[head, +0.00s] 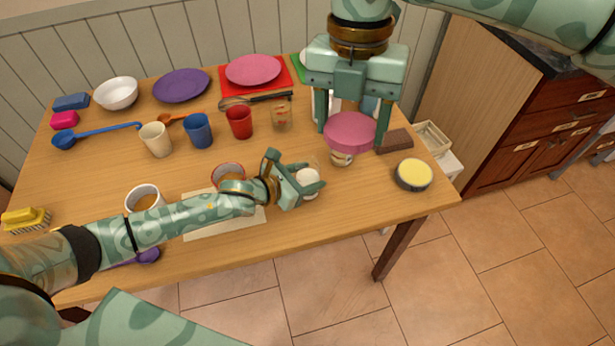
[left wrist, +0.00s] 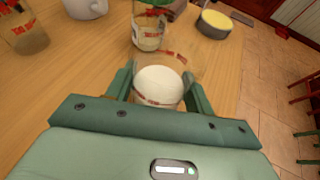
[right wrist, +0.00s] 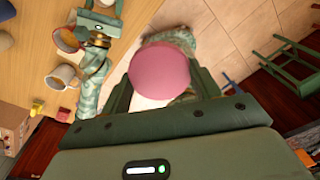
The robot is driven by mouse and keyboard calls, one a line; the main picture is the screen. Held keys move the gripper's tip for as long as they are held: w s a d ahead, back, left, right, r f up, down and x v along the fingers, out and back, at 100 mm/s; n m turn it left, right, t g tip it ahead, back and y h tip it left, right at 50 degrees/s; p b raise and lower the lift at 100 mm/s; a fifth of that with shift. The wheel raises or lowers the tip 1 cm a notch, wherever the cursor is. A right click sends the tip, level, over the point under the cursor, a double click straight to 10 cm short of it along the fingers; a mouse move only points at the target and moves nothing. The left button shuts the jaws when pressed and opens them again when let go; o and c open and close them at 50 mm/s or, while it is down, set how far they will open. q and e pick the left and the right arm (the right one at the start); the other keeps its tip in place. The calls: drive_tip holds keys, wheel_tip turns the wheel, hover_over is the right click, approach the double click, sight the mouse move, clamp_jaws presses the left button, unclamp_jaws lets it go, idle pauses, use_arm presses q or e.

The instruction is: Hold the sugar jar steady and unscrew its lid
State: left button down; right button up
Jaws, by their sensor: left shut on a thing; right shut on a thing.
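My left gripper (head: 307,177) is shut on the glass sugar jar (left wrist: 160,84), which stands on the table near its front right edge. In the left wrist view the jar is open at the top, with white sugar inside and red lettering. My right gripper (head: 350,140) is shut on a round pink lid (head: 350,131), held in the air above the table, apart from the jar. The lid also shows between my fingers in the right wrist view (right wrist: 160,77). Most of the jar in the head view is hidden by my left fingers.
Another labelled jar (head: 341,158) stands partly hidden behind the lid. A round yellow-filled tin (head: 412,175) and a brown block (head: 396,140) are at the right. A red-rimmed mug (head: 229,172) is left of my left gripper. Cups, plates and utensils fill the back and left.

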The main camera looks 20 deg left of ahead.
sight(351, 132)
use_arm(q)
drive_tip(key=shift+s+r, duration=0.1)
use_arm(e)
drive_tip(key=shift+s+r, duration=0.15)
use_arm(q)
drive_tip(key=c, duration=0.6)
unclamp_jaws()
drive_tip(key=shift+f, duration=0.2)
drive_tip(key=shift+r, duration=0.15)
drive_tip(key=shift+s+a+r, duration=0.15)
drive_tip(key=shift+s, duration=0.05)
use_arm(e)
drive_tip(key=shift+r, duration=0.15)
drive_tip(key=r+p, duration=0.3)
drive_tip(key=shift+s+r, duration=0.25)
drive_tip(key=shift+r, duration=0.1)
use_arm(q)
drive_tip(key=v, duration=1.1)
drive_tip(key=shift+s+a, duration=0.1)
drive_tip(key=shift+s, duration=0.1)
